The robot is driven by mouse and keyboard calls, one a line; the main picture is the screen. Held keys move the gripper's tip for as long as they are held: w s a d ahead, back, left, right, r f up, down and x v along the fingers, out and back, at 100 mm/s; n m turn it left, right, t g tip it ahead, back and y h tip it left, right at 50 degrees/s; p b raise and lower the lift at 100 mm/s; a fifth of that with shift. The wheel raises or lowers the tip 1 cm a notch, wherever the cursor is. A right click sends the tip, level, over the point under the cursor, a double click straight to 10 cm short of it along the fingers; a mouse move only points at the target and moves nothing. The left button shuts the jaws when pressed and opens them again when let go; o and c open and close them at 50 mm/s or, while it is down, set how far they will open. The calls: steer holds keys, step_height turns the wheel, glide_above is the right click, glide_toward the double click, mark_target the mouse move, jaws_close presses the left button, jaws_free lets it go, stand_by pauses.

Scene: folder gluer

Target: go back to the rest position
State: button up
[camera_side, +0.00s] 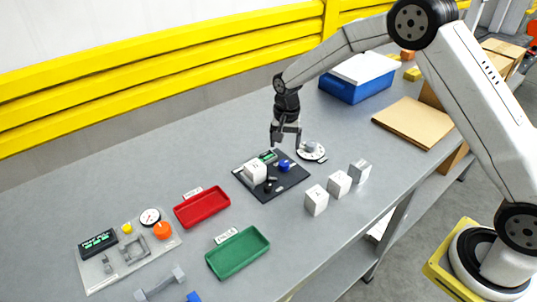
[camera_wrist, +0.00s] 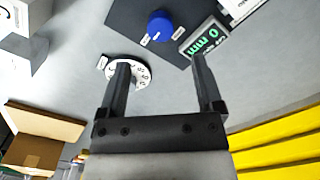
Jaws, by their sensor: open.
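My gripper (camera_side: 286,138) is open and empty. In the side view it hangs pointing down above the table (camera_side: 130,180), behind a dark panel and close to a round white dial. In the wrist view the two fingers of my gripper (camera_wrist: 160,75) are spread apart with nothing between the tips. The round white dial (camera_wrist: 140,76) shows partly behind the left finger; it also shows in the side view (camera_side: 318,155).
The dark panel (camera_side: 268,196) carries a white block (camera_side: 255,171) and a blue knob (camera_side: 284,165). White blocks (camera_side: 339,184) stand to its right. Red (camera_side: 201,207) and green (camera_side: 238,253) trays lie left. A blue bin (camera_side: 357,87) and a cardboard sheet (camera_side: 413,121) lie behind right.

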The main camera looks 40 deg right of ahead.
steer(key=shift+s+r, duration=0.1)
steer(key=shift+s+r, duration=0.2)
steer(key=s+r+n+t, duration=0.1)
steer(key=s+r+n, duration=0.2)
steer(key=s, duration=0.9)
steer(key=s+r+n+t, duration=0.1)
steer(key=s+r+n, duration=0.1)
steer(key=s+n, duration=0.4)
steer(key=s, duration=0.5)
steer(key=shift+s+d+r+t, duration=0.3)
steer(key=shift+s+d+r, duration=0.1)
steer(key=shift+w, duration=0.1)
stand_by(1.1)
